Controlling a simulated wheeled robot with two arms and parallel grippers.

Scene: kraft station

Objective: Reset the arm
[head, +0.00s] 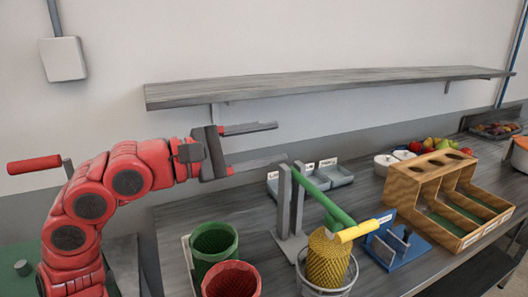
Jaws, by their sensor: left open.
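My left gripper (281,142), on the red arm from the left, is open and empty. Its two grey fingers point right, one above the other, above the counter and below the wall shelf. The lower finger's tip appears near the top of a grey upright stand (290,205) in the picture; I cannot tell whether they touch. A green lever arm (322,194) slopes down to the right from that stand. Its yellow handle (358,231) is over a yellow mesh basket (328,258). My right gripper is not in view.
A green bin (214,242) and a red bin (232,280) stand at the front. A blue stand (398,247), wooden organizer (432,181), grey trays (338,174) and fruit (435,144) lie to the right. A grey shelf (320,83) overhangs the counter.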

